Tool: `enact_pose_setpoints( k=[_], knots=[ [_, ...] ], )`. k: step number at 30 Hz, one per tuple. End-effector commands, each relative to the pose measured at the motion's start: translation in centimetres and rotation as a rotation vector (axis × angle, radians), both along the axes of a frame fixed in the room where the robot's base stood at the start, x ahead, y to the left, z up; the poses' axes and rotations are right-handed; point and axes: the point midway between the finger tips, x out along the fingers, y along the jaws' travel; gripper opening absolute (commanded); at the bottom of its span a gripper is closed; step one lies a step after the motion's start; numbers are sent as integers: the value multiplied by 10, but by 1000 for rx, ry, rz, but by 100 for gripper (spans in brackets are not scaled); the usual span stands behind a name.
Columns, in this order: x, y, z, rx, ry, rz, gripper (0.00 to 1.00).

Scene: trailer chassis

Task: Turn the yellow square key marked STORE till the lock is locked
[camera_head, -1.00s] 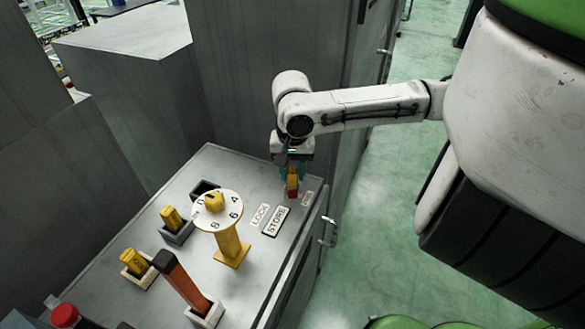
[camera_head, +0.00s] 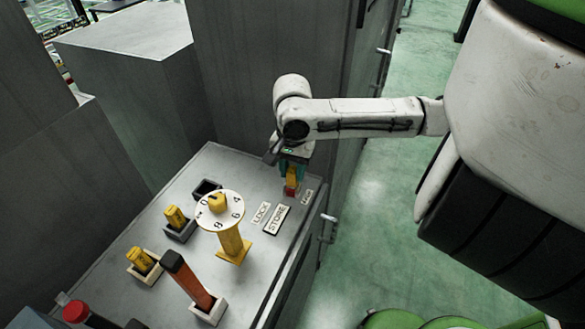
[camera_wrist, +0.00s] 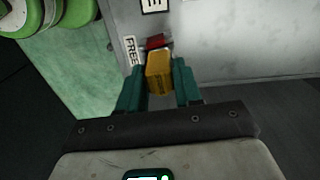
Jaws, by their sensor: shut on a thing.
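The yellow square key (camera_head: 292,180) stands at the far right corner of the grey cabinet top, over a small red part (camera_head: 291,192). My gripper (camera_head: 291,172) comes down on it from above. In the wrist view my teal fingers (camera_wrist: 160,85) are shut on the yellow key (camera_wrist: 159,73), one on each side. The red part (camera_wrist: 155,42) shows just beyond the key, with a FREE label (camera_wrist: 131,50) beside it. In the head view a STORE plate (camera_head: 276,219) and a LOCK plate (camera_head: 260,213) lie to the left. My fingers partly hide the key and its lock.
A yellow post with a numbered white dial (camera_head: 220,211) stands left of the lock. Several holders with yellow keys and an orange-black handle (camera_head: 187,281) are on the cabinet top (camera_head: 170,247). Tall grey cabinets rise behind. Green floor lies open to the right.

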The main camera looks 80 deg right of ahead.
Motion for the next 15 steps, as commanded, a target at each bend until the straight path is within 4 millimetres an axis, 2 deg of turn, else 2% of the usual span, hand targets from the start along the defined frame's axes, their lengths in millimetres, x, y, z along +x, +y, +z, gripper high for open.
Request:
enact_pose_setpoints(
  k=[5,15],
  knots=[
    [0,0,1,1,-1,-20,2],
    [0,0,2,2,0,-182,2]
  ],
)
